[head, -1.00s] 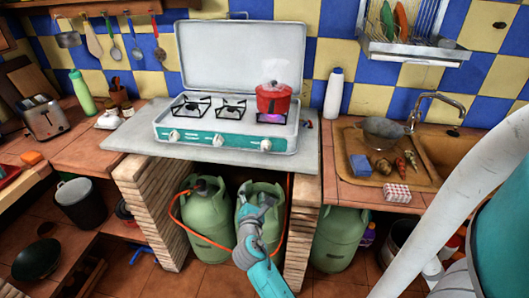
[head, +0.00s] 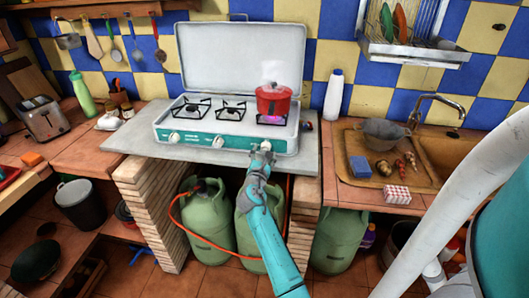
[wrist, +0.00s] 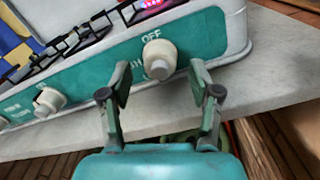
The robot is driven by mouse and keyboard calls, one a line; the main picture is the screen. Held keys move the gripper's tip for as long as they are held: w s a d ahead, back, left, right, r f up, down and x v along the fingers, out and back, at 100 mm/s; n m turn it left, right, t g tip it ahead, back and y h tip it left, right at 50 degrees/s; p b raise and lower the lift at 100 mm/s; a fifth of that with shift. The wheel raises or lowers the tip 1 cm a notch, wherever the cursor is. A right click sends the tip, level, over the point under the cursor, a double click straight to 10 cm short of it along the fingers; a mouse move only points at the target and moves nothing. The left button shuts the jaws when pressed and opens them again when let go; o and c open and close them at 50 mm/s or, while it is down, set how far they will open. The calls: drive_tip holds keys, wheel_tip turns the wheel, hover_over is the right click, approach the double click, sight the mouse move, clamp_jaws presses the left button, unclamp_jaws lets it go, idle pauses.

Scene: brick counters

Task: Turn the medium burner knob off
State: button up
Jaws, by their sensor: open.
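The stove (head: 200,150) has a teal front panel with three cream knobs. The right knob (wrist: 159,58) sits under an "OFF" mark, below the right burner, which glows pink-purple under a steaming red pot (head: 273,99). The middle knob (head: 219,141) and left knob (head: 175,138) are farther along the panel; the middle knob also shows in the wrist view (wrist: 48,101). My gripper (wrist: 160,78) is open, its fingertips to the left and right of the right knob's lower part. In the head view my gripper (head: 262,155) partly covers that knob.
The stove stands on a grey slab (head: 140,140) with a brick support (head: 146,210) below. Green gas bottles (head: 205,225) and an orange hose sit beneath, close to my arm. The raised stove lid (head: 240,60) stands behind the burners.

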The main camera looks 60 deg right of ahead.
drive_tip(key=shift+x, duration=0.8)
drive_tip(key=shift+c, duration=0.2)
drive_tip(key=c, duration=1.1)
